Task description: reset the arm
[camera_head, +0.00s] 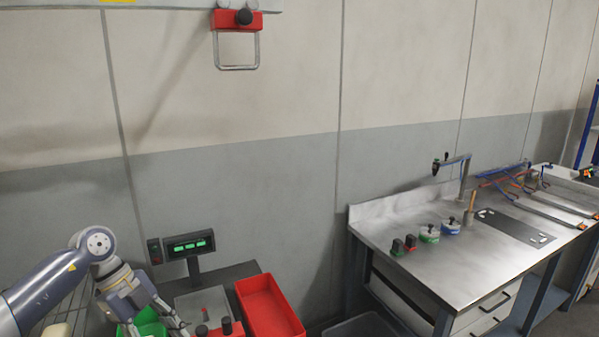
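My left arm (45,293) comes in from the lower left and bends down at its grey joint. My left gripper (158,328) is at the bottom edge of the picture, pointing down. Its fingers look spread, with a green bin (152,316) showing between and behind them. I see nothing held between the fingers, though their tips are close to the picture's edge. My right arm and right gripper are not in view.
A weighing scale with a green-lit display (190,245) stands right of my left gripper, beside a red bin (270,308). A steel workbench (420,240) with several small items stands at the right. A red fixture (237,20) hangs on the wall.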

